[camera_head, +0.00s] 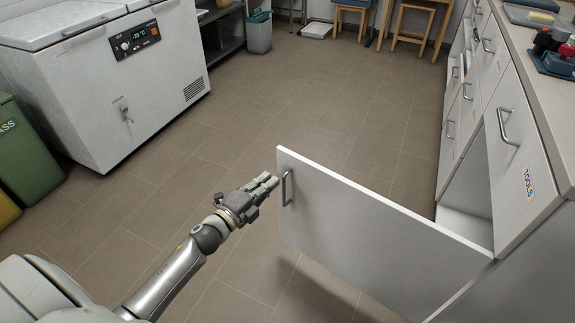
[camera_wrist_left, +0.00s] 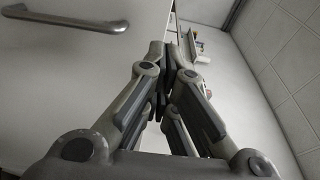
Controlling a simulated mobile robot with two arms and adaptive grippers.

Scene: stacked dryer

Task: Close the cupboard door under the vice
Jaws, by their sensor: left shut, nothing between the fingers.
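The white cupboard door (camera_head: 365,225) stands wide open, swung out from the cabinet on the right. Its bar handle (camera_head: 287,188) is near the door's free edge and also shows at the upper left of the left wrist view (camera_wrist_left: 70,20). The cupboard opening (camera_head: 466,190) shows behind the door. The vice (camera_head: 556,48) is red and blue-grey on the counter above. My left gripper (camera_head: 268,184) is shut and empty, just left of the door's free edge and handle; I cannot tell whether it touches. My right gripper is not in view.
A drawer labelled TOOLS (camera_head: 520,165) is above the cupboard opening. A white chest freezer (camera_head: 110,75) stands at the left, with a green bin (camera_head: 25,155) beside it. Wooden stools (camera_head: 415,25) are at the back. The tiled floor (camera_head: 300,95) between is clear.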

